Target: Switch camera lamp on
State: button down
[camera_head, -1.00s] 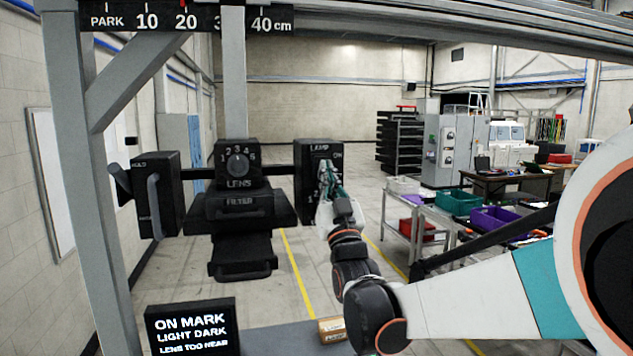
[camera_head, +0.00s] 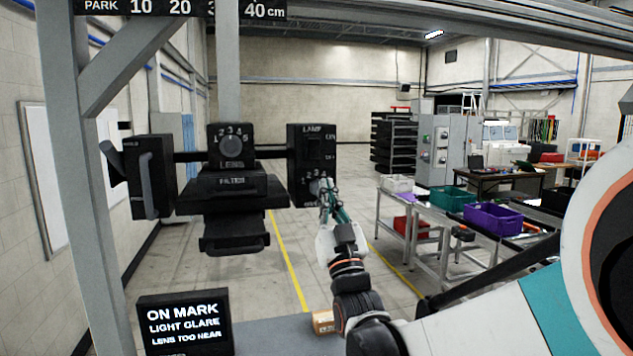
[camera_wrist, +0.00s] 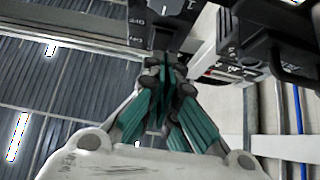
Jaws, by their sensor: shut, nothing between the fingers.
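The black lamp box (camera_head: 311,160), marked LAMP, hangs at the right end of the camera rig, with its switch slot at the top and a numbered dial (camera_head: 318,187) below. My gripper (camera_head: 326,190) is shut and empty, its green fingers pointing up at the dial, partly covering it. I cannot tell whether they touch. In the wrist view the closed fingertips (camera_wrist: 165,68) lie just below a dark box face with white marks (camera_wrist: 150,22). The display (camera_head: 185,322) reads ON MARK, LIGHT GLARE and LENS TOO NEAR.
The LENS dial box (camera_head: 231,146) and FILTER drawer (camera_head: 232,181) hang left of the lamp box, with a lever box (camera_head: 152,178) further left. A grey post (camera_head: 95,200) stands at the left. A cart with bins (camera_head: 492,219) stands at the right. A small carton (camera_head: 323,322) lies below.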

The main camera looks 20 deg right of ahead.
jog(key=s+f+g+b, duration=0.3)
jog(key=f+b, duration=0.2)
jog(key=f, duration=0.5)
jog(key=s+f+g+b, duration=0.3)
jog(key=f+b, duration=0.3)
jog(key=f, duration=0.4)
jog(key=s+f+g+b, duration=0.3)
jog(key=f+g+b, duration=0.15)
jog(key=f, duration=0.55)
jog(key=s+f+g+b, duration=0.4)
jog(key=s+f+b, duration=0.2)
jog(key=s+f, duration=0.4)
jog(key=s+f+g+b, duration=0.4)
jog(key=s+f+b, duration=0.3)
jog(key=f, duration=0.9)
jog(key=s, duration=0.3)
jog(key=shift+s+f, duration=0.3)
jog(key=shift+s, duration=0.05)
